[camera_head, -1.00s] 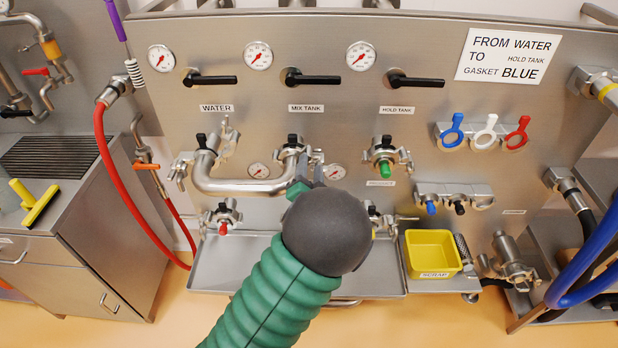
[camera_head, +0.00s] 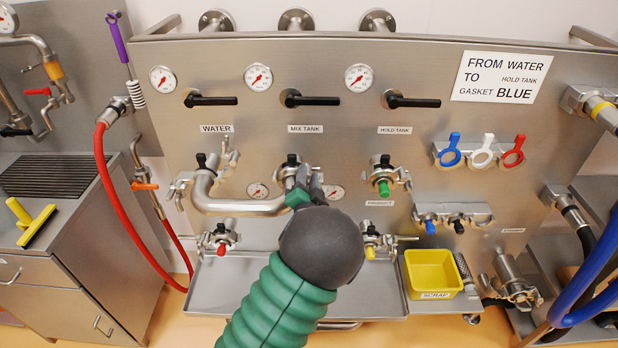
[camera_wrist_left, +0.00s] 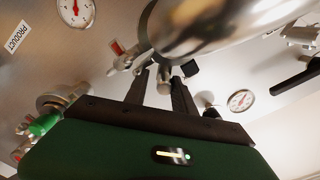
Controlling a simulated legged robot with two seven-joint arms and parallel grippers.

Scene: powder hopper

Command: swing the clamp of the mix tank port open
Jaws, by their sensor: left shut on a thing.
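The mix tank port (camera_head: 291,171) is under the MIX TANK label in the head view, with a bent steel pipe (camera_head: 240,207) joining it to the water port on its left. The port's clamp is small and partly hidden by my left gripper (camera_head: 311,182), whose fingers reach to the port's right side. In the left wrist view, my left gripper (camera_wrist_left: 161,88) has its two dark fingers on either side of a small metal clamp handle (camera_wrist_left: 164,82), below the shiny pipe. It is shut on that handle. How far the clamp stands open cannot be told. My right gripper is not in view.
The hold tank port (camera_head: 383,176) with a green cap is to the right. Capped lower ports with red (camera_head: 221,250) and yellow plugs sit over a steel drip tray (camera_head: 240,285). A yellow scrap bin (camera_head: 432,272) stands right of the tray.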

